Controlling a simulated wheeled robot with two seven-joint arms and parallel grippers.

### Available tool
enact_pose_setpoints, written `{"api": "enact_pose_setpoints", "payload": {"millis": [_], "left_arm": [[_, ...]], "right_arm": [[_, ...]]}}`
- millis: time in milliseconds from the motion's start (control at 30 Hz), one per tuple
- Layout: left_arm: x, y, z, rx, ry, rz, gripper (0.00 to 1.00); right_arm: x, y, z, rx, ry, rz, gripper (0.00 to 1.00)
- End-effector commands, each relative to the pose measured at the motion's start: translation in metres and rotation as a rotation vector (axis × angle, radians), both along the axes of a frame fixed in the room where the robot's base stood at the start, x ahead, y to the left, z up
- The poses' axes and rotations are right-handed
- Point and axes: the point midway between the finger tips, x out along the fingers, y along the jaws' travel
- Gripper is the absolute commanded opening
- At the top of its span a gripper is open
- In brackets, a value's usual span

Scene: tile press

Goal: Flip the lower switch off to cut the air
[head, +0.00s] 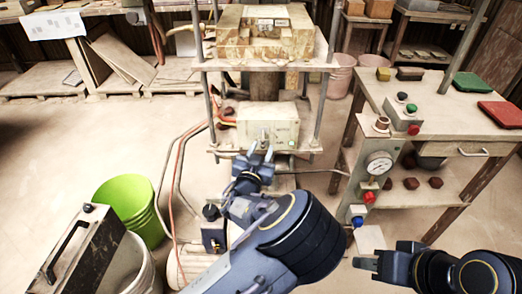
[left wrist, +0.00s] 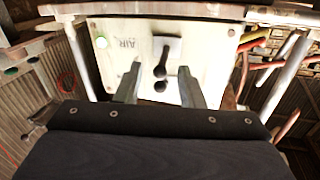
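The pale switch box (head: 268,125) sits on the lower shelf of the press. Whether the fingers touch the knob I cannot tell. My left gripper (head: 262,153) is open in front of the box, with no object held. My right gripper (head: 366,262) is at the lower right, away from the box; its opening is unclear.
Press posts (head: 322,100) stand either side of the box, with orange hoses (head: 226,117) at its left. A workbench (head: 450,105) with a gauge (head: 379,163) and buttons stands right. A green bucket (head: 130,200) is left. Open floor (head: 90,135) lies between.

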Motion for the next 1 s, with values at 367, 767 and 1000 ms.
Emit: {"api": "enact_pose_setpoints", "payload": {"millis": [367, 767, 1000], "left_arm": [[0.0, 0.0, 0.0, 0.0, 0.0, 0.0, 0.12], [0.0, 0.0, -0.005, -0.003, -0.018, 0.001, 0.0], [-0.001, 0.0, -0.017, -0.004, -0.114, 0.001, 0.0]], "right_arm": [[0.0, 0.0, 0.0, 0.0, 0.0, 0.0, 0.36], [0.0, 0.0, -0.011, 0.0, 0.0, 0.0, 0.36], [0.0, 0.0, -0.056, 0.0, 0.0, 0.0, 0.36]]}}
